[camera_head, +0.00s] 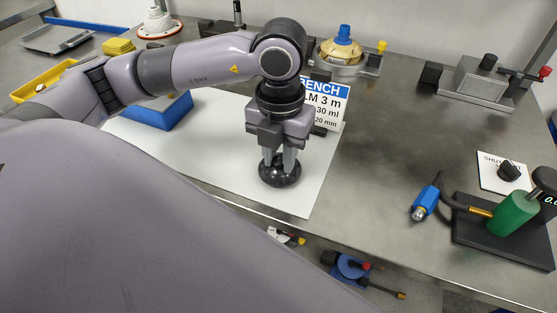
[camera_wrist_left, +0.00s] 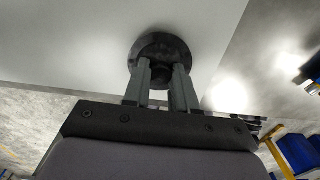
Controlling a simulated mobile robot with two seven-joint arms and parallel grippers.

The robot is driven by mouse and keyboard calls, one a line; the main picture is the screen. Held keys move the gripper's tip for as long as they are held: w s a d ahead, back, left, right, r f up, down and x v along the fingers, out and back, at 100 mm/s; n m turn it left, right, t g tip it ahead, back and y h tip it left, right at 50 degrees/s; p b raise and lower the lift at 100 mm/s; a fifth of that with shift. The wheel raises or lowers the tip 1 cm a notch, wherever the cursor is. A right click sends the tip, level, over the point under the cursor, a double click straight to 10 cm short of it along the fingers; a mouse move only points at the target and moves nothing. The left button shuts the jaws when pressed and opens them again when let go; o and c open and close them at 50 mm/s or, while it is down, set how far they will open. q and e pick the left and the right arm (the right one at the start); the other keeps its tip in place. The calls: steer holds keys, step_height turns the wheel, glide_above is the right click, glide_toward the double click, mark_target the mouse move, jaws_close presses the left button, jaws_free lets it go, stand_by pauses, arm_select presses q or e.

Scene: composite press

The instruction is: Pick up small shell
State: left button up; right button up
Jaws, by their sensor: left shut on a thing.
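The small shell seems to be the round black dome-like piece (camera_head: 280,176) on the white sheet (camera_head: 240,186) near the bench's front edge; it also shows in the left wrist view (camera_wrist_left: 160,47). My left gripper (camera_head: 279,160) points down over it from above. Its two grey fingers are shut on a dark knob at the middle of the piece, and they show in the left wrist view (camera_wrist_left: 161,75) too. The piece looks upright and I cannot tell whether it touches the sheet. My right gripper is not in view.
A bench sign (camera_head: 327,103) stands just behind the gripper. A blue block (camera_head: 163,112) lies under my arm. At the right are a green cylinder (camera_head: 515,214) on a dark base, a blue-tipped hose (camera_head: 426,203) and a shut-off card (camera_head: 493,180). The bench's right middle is clear.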

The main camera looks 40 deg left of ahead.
arm_select(q)
steer(key=shift+r+p, duration=1.8)
steer(key=shift+r, duration=1.25)
